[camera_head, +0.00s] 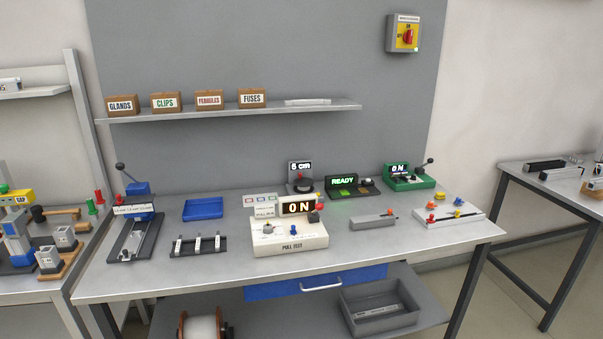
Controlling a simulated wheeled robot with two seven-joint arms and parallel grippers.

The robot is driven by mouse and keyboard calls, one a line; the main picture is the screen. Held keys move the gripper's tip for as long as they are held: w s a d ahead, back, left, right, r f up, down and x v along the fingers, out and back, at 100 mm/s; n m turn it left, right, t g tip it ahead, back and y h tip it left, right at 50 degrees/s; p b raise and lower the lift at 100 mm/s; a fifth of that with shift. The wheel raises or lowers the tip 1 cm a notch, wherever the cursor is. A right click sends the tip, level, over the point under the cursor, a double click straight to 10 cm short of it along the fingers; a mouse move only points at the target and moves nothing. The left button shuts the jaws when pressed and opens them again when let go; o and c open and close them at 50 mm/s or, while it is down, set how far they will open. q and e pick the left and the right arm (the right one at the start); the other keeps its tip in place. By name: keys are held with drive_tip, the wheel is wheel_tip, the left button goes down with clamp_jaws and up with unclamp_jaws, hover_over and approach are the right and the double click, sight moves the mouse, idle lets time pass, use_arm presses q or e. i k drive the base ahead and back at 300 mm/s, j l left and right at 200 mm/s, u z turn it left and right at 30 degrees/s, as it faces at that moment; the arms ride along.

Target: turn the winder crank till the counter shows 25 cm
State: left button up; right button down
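The winder (303,187) is a small dark device with a round black top, standing at the back middle of the grey workbench (120,283). Its counter (300,167) is a dark upright display that reads 5 cm in white. The winder's crank is too small to make out clearly, and the pull test unit in front hides part of the winder's lower area. Neither of my grippers shows in this view.
In front of the winder stands the white pull test box (290,241), reading 0 N. To its right are the READY unit (342,182) and a green lever device (405,182). A blue tray (203,209) lies left. The bench's front edge is mostly clear.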

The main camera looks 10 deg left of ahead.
sight(303, 186)
drive_tip(key=i+l, duration=0.25)
drive_tip(key=l, duration=0.2)
drive_tip(key=i+l+z, duration=0.1)
drive_tip(key=l, duration=0.35)
drive_tip(key=i+l, duration=0.35)
drive_tip(key=i+l+z, duration=0.1)
drive_tip(key=i+l, duration=0.15)
drive_tip(key=l, duration=0.25)
drive_tip(key=i+l, duration=0.25)
drive_tip(key=l, duration=0.2)
drive_tip(key=z, duration=0.05)
